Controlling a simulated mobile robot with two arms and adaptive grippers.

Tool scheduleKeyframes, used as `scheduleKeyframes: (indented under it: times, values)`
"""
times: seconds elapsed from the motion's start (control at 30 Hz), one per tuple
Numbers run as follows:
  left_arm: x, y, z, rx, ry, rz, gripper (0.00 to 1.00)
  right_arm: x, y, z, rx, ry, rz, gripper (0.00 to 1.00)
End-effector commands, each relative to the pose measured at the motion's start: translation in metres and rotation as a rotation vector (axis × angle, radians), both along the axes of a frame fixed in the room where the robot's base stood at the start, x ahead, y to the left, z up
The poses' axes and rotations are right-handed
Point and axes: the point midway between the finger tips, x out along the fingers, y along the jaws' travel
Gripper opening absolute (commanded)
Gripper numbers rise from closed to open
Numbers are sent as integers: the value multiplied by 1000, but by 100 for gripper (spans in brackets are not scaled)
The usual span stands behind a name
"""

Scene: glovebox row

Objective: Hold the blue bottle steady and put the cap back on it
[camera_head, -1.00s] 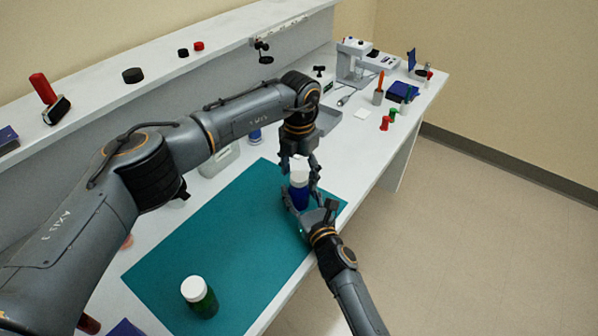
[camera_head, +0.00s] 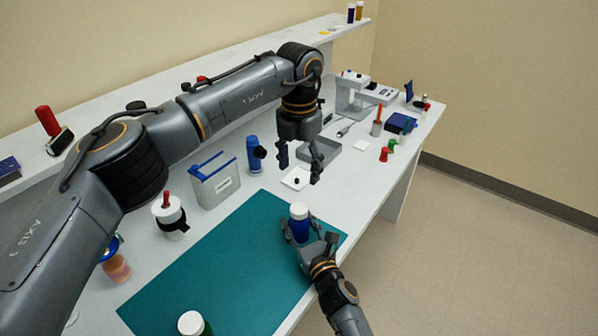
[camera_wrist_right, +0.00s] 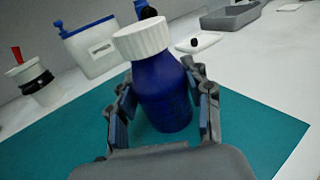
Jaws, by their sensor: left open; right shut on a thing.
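The blue bottle (camera_head: 299,228) stands upright on the green mat (camera_head: 215,262), near its right end. The white cap (camera_head: 299,210) sits on top of its neck; the frames do not show how tightly. My right gripper (camera_head: 306,236) is shut around the bottle's body. The right wrist view shows its fingers on both sides of the bottle (camera_wrist_right: 163,98), below the cap (camera_wrist_right: 142,39). My left gripper (camera_head: 299,168) is open and empty, raised above and behind the bottle, apart from the cap.
A green bottle with a white cap (camera_head: 191,323) stands at the mat's near end. Behind the mat are a white jar (camera_head: 170,217), a grey-white container with blue trim (camera_head: 215,181), a blue bottle-like item (camera_head: 253,155) and a grey tray (camera_head: 319,152). A raised shelf runs along the back.

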Motion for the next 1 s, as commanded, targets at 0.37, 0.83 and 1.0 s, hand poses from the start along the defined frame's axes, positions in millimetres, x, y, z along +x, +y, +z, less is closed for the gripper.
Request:
scheduleKeyframes:
  times: [0.37,0.83,1.0]
  values:
    - [0,0,0,0,0,0,65,0,0,0,0,0,0,76]
    - [0,0,-1,0,0,0,65,-26,-11,-1,-3,1,0,76]
    - [0,0,0,0,0,0,65,-61,-25,-1,-3,2,1,76]
